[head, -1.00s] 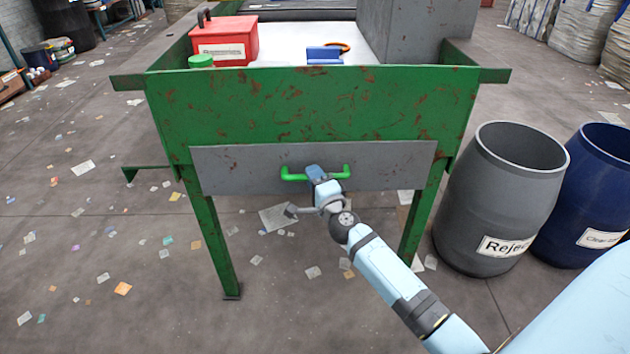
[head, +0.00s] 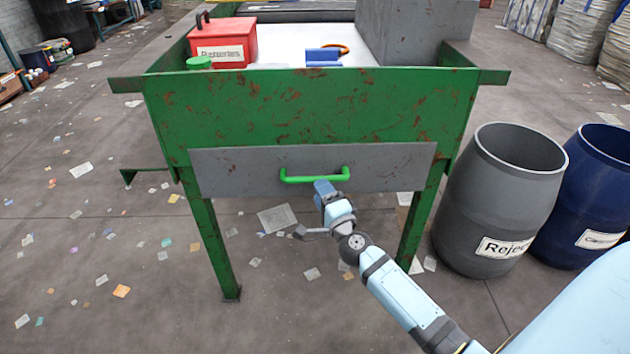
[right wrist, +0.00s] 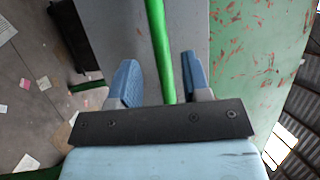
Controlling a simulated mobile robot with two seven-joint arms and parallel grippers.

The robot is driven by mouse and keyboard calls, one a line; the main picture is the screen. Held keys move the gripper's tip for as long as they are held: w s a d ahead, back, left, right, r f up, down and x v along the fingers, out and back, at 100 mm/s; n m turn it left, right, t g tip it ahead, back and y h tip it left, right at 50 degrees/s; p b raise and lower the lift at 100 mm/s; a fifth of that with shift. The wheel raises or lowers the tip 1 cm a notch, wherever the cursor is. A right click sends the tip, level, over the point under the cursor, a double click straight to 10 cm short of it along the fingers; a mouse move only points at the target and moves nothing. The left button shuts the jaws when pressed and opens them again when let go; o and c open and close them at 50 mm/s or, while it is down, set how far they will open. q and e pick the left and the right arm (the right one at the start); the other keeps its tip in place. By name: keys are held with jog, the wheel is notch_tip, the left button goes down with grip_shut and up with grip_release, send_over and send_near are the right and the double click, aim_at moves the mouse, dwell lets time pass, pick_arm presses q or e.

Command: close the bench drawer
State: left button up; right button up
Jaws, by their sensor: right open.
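The bench drawer has a grey front panel (head: 228,172) below the green, rust-flecked bench side (head: 310,108). My right gripper (head: 325,187) is open and empty, just in front of and below the handle's right part. In the right wrist view the handle (right wrist: 160,50) runs between the two spread blue fingers of the gripper (right wrist: 160,82), with no visible grip on it. My left gripper is not in view.
On the bench are a red box (head: 222,44), a green lid (head: 199,62) and a blue object (head: 322,55). A grey Reject barrel (head: 495,210) and a blue barrel (head: 585,200) stand at the right. Paper scraps litter the floor.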

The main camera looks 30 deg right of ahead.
jog(key=v, duration=0.8)
jog(key=shift+s, duration=0.1)
